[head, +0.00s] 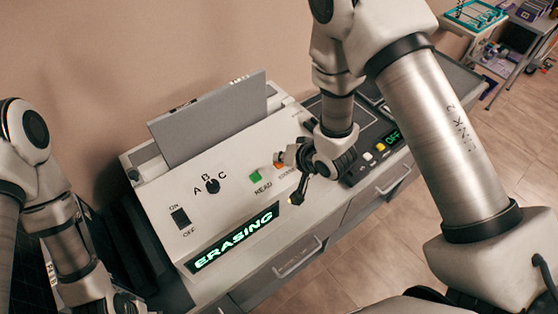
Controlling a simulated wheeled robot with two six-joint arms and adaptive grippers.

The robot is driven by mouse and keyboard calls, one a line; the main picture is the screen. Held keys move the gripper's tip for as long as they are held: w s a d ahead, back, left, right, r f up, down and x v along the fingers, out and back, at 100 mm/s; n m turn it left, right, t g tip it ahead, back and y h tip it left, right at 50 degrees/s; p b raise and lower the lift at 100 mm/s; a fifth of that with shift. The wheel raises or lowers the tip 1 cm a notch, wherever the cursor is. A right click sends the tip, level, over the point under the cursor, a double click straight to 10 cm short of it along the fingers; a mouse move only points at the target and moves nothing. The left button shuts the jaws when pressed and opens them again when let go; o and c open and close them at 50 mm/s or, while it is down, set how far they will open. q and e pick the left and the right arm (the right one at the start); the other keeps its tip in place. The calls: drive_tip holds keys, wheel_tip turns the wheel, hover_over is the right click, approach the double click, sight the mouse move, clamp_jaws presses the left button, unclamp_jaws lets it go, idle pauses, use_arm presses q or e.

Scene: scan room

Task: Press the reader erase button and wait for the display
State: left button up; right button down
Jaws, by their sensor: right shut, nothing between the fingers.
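The reader (170,238) is a white box on a cabinet, with a grey plate (212,118) standing in its top slot. Its display (234,238) is lit and reads "ERASING" in green. A green button (256,177) sits above the word READ. An orange button (279,165) lies to its right, partly hidden by my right gripper, and its label is mostly covered. My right gripper (293,200) is shut and empty, in front of the panel's right part beside the orange button; I cannot tell whether it touches. My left gripper (128,304) is only partly seen at the bottom left edge.
The reader also has an ON/OFF switch (180,217) and an A-B-C knob (212,186). To the right is a dark panel (377,128) with a small display reading "OFF" and coloured buttons. Carts stand far right; wooden floor (500,170) is open.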

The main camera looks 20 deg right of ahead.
use_arm(q)
drive_tip(key=shift+r+p, duration=0.85)
use_arm(e)
drive_tip(key=shift+r, duration=0.9)
wheel_tip(320, 180, up, 5)
drive_tip(key=p, duration=0.4)
drive_tip(key=shift+r+p, duration=0.1)
drive_tip(key=shift+p, duration=0.2)
use_arm(q)
wheel_tip(320, 180, up, 4)
drive_tip(key=shift+r, duration=0.2)
